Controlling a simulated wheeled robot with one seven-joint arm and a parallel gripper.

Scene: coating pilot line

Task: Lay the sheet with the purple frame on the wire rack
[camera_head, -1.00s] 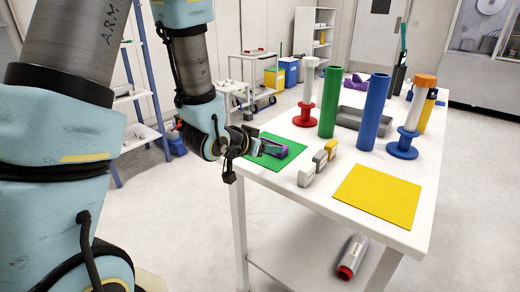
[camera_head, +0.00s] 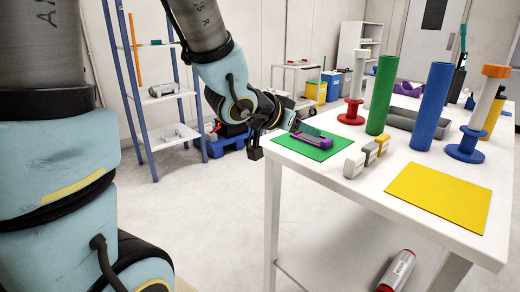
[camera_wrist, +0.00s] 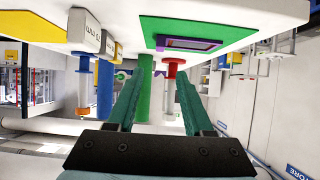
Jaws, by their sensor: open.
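The sheet with the purple frame (camera_head: 313,142) lies on a green mat (camera_head: 291,149) at the table's near left corner. I cannot make out a wire rack for certain.
Small white, grey and yellow blocks (camera_head: 369,154) stand right of the mat, before a yellow mat (camera_head: 440,195). Behind are a red-based spool (camera_head: 351,112), green tube (camera_head: 381,95), blue tube (camera_head: 432,107), blue-based spool (camera_head: 466,146) and grey tray (camera_head: 400,119). Blue-post shelving (camera_head: 131,80) stands left.

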